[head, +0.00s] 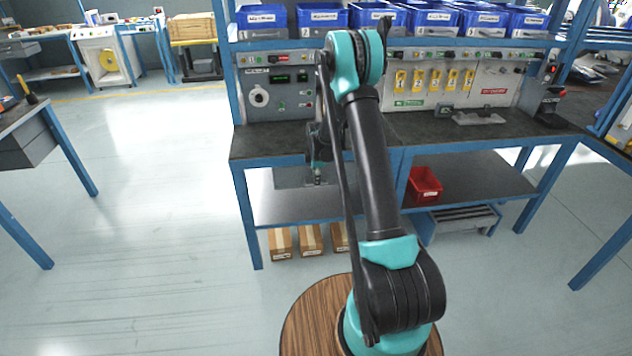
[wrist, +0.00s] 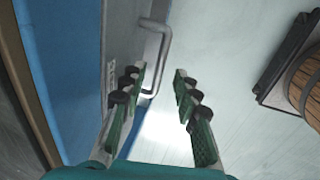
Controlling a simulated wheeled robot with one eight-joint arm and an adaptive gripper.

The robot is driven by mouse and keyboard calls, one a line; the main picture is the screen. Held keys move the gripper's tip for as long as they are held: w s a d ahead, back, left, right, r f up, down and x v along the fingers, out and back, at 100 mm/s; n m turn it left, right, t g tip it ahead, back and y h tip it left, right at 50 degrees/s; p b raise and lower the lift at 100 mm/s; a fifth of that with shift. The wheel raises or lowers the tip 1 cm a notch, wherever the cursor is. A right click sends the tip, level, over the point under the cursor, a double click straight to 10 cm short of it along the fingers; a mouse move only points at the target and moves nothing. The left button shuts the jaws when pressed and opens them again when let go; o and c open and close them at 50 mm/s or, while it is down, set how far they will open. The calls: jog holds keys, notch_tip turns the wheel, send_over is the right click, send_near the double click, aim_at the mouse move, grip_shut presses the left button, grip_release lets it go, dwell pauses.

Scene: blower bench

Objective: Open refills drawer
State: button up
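The grey drawer front (head: 291,178) hangs under the left part of the bench top. In the wrist view the drawer front (wrist: 118,40) appears at upper left, with a white label too small to read and a bent metal bar handle (wrist: 164,45). The drawer looks shut. My gripper (head: 317,178) is low in front of the drawer, partly hidden by my arm in the head view. In the wrist view my gripper (wrist: 160,76) is open, its green-and-black fingers apart. The near end of the handle shows between them; I cannot tell whether they touch it.
The dark bench top (head: 450,127) is above my gripper and a lower shelf (head: 300,207) is below it. A red bin (head: 424,184) stands on that shelf to the right. Cardboard boxes (head: 311,240) and a grey step (head: 464,217) are on the floor. The floor to the left is clear.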

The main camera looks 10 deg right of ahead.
jog(key=shift+w+f, duration=0.2)
jog(key=shift+f, duration=0.75)
grip_shut()
